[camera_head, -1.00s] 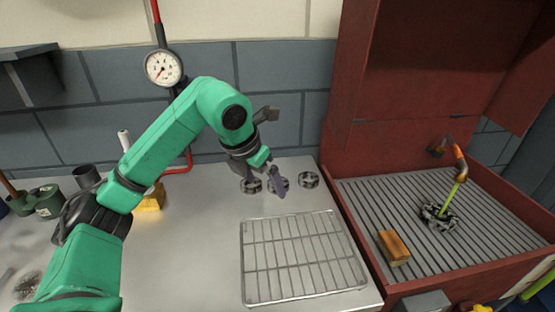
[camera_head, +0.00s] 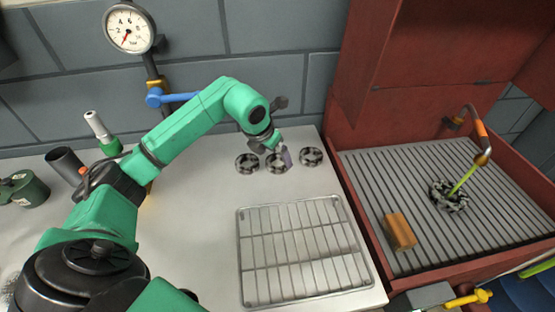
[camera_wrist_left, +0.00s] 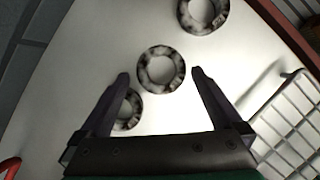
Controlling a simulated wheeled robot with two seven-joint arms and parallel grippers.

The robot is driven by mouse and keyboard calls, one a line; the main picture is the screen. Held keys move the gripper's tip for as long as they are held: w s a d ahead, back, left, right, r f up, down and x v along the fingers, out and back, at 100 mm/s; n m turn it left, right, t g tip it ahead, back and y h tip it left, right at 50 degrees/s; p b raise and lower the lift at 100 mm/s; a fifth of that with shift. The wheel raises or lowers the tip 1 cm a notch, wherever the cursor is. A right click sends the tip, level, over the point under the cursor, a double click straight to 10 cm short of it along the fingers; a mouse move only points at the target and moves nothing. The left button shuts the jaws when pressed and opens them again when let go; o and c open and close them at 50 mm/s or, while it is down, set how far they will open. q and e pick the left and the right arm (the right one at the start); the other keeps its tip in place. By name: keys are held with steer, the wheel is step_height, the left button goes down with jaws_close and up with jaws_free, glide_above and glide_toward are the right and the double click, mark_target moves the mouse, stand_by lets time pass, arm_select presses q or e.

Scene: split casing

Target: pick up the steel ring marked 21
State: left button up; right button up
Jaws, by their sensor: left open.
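Three dark-speckled steel rings lie in a row on the pale worktop: a left ring (camera_head: 239,166), a middle ring (camera_head: 271,169) and a right ring (camera_head: 311,165). No number can be read on any of them. My left gripper (camera_head: 283,157) is at the middle ring and partly hides it. In the left wrist view, the open, empty left gripper (camera_wrist_left: 160,76) has the middle ring (camera_wrist_left: 160,90) between its fingertips. The right ring (camera_wrist_left: 203,31) lies beyond, at the top. The left ring (camera_wrist_left: 137,109) is partly behind the left finger. My right gripper is out of view.
A wire rack (camera_head: 240,250) lies in front of the rings. To the right is a red booth with a slatted tray (camera_head: 375,185), holding an orange block (camera_head: 399,230) and a speckled ring-shaped part (camera_head: 449,207). A gauge (camera_head: 130,28) hangs on the wall behind.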

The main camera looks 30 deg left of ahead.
arm_select(q)
steer(key=shift+x, duration=1.3)
steer(key=c, duration=1.3)
jaws_close()
steer(key=shift+r, duration=0.15)
